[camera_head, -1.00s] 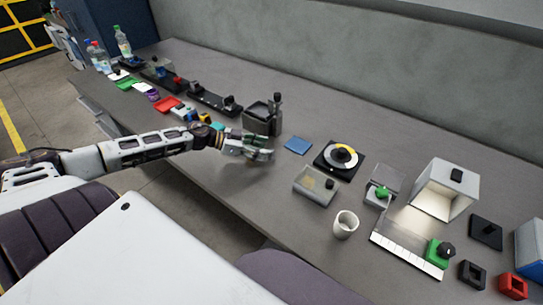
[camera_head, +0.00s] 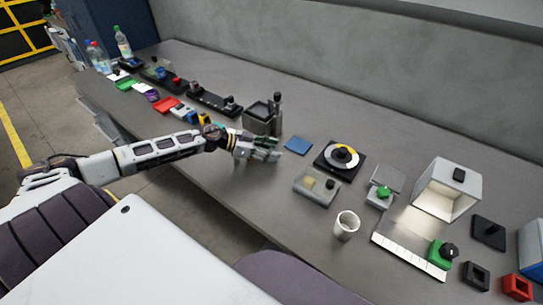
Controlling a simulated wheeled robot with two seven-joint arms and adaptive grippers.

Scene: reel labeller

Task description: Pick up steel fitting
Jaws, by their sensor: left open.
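My left gripper (camera_head: 275,148) is open above the middle of the grey workbench (camera_head: 240,185), in front of a dark grey open bin (camera_head: 258,122). No thing shows between its fingers. I cannot clearly pick out the steel fitting; it may be inside the bin or hidden by the gripper. My right gripper is out of view.
Right of the gripper are a blue pad (camera_head: 298,145), a black turntable (camera_head: 340,158), a shallow grey tray (camera_head: 317,188) and a white cup (camera_head: 346,226). A white light box (camera_head: 446,190) stands further right. Several small parts line the bench to the left.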

